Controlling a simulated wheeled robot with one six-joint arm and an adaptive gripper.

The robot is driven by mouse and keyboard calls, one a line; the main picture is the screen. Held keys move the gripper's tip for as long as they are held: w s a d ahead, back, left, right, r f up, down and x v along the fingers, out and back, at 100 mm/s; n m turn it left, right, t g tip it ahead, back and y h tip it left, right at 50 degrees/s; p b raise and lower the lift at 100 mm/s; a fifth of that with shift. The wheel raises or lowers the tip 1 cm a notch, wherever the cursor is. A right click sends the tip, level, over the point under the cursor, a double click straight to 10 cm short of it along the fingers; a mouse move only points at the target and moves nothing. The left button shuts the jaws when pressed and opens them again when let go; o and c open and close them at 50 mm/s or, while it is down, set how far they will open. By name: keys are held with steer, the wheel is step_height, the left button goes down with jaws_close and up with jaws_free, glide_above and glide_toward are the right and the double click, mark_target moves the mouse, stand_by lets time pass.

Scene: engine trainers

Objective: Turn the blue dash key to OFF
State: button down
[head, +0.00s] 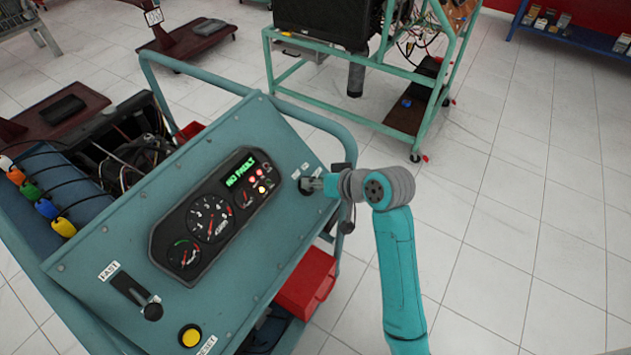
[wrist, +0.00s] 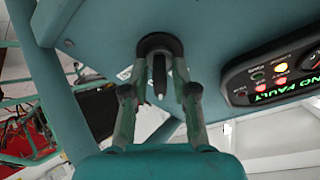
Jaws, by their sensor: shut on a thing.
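The dash key (wrist: 159,76) sits in a round dark switch (wrist: 160,43) on the teal dash panel (head: 140,240). In the wrist view the key looks dark, with a pale tip; I cannot make out blue on it. My gripper (wrist: 159,62) has a finger on each side and is shut on the key. In the head view my gripper (head: 318,184) reaches the panel's right end from the right and hides most of the key. Two small white labels stand beside the switch, too small to read, so the key's setting cannot be told.
The gauge cluster (head: 212,218) reads NO FAULT, with red and yellow lamps lit. A FAST lever (head: 132,291) and a yellow button (head: 190,336) are lower on the panel. A teal rail (head: 240,88) curves behind it. A red box (head: 307,284) is below. Floor at right is clear.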

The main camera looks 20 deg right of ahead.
steer(key=n+y, duration=0.1)
steer(key=n, duration=0.3)
steer(key=shift+f+n+g+y, duration=0.1)
steer(key=shift+n+g+y, duration=0.25)
steer(key=shift+n, duration=1.45)
steer(key=c, duration=1.2)
jaws_free()
steer(key=v, duration=1.2)
